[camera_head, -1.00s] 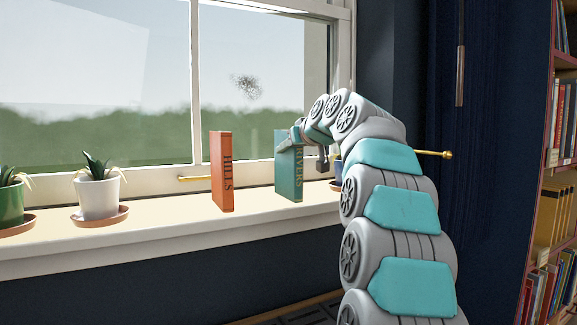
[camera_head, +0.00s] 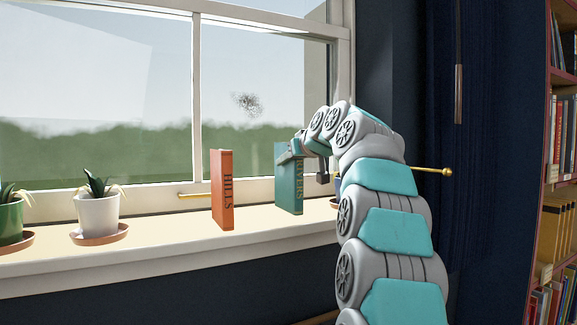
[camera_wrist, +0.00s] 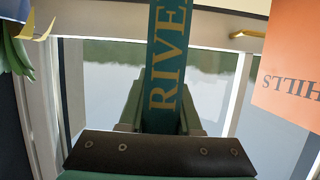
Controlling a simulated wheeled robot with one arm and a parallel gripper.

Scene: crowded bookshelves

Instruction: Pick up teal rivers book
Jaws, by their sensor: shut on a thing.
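The teal RIVERS book (camera_head: 287,185) is upright at the windowsill, right of the orange HILLS book. My gripper (camera_head: 293,156) is shut on the upper part of its spine side. In the wrist view the teal book (camera_wrist: 166,60) runs between my two fingers (camera_wrist: 160,118), with the letters RIVE showing and the rest of the title hidden. The book's lower edge looks slightly raised, but a gap above the sill is hard to tell.
The orange HILLS book (camera_head: 222,190) stands upright on the sill (camera_head: 160,243), apart from the teal one. Potted plants (camera_head: 98,215) stand at the left. A blue pot (camera_head: 337,184) is partly hidden behind my arm. A bookshelf (camera_head: 545,200) is at the right.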

